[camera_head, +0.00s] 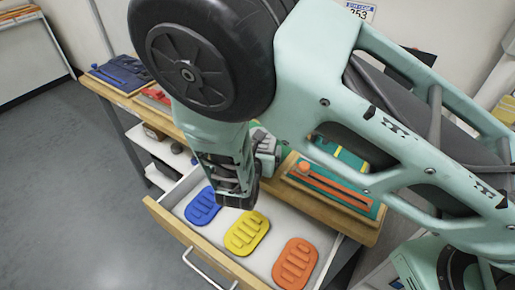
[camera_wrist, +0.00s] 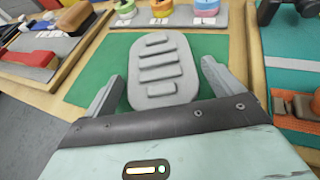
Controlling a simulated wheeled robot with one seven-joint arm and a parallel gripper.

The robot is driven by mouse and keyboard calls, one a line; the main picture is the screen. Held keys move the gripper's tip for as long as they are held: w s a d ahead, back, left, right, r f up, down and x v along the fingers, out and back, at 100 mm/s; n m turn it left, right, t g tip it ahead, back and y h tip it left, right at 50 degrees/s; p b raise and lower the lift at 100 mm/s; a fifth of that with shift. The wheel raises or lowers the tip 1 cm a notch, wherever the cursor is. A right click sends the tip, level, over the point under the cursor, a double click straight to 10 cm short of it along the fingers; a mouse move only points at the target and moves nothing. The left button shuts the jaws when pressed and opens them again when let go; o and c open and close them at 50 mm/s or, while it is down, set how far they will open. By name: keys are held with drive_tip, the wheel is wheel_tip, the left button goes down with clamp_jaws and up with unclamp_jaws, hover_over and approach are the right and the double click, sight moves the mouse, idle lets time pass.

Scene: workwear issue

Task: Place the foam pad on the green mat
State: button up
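A grey ridged foam pad (camera_wrist: 162,70) lies flat on the green mat (camera_wrist: 92,75) in the wrist view. My gripper (camera_wrist: 162,88) is open, with one finger on each side of the pad and a visible gap to each. The pad's near end is close to the gripper's palm, and I cannot tell if they touch. In the head view my arm hides the grey pad and most of the mat.
An open drawer (camera_head: 170,221) below the worktop holds a blue pad (camera_head: 203,206), a yellow pad (camera_head: 246,233) and an orange pad (camera_head: 295,263) of similar shape. A teal board with an orange strap (camera_wrist: 293,65) lies right of the mat. Tape rolls (camera_wrist: 162,8) stand behind.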

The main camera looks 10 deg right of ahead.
drive_tip(key=shift+r, duration=0.1)
drive_tip(key=shift+a+r, duration=0.1)
drive_tip(key=shift+r, duration=0.05)
drive_tip(key=b+v, duration=0.1)
drive_tip(key=v, duration=1)
drive_tip(key=s+d+r+m+g+h, duration=0.2)
drive_tip(key=s+d+r+m+g, duration=0.3)
drive_tip(key=s+d+m+g, duration=0.45)
drive_tip(key=s+a+r+m+g+y, duration=0.1)
drive_tip(key=s+r+m+g+y, duration=0.2)
drive_tip(key=s+r+m+y, duration=0.4)
drive_tip(key=s+m, duration=0.1)
drive_tip(key=m, duration=0.6)
drive_tip(key=shift+y, duration=0.3)
drive_tip(key=shift+s+m, duration=0.1)
drive_tip(key=shift+m, duration=0.15)
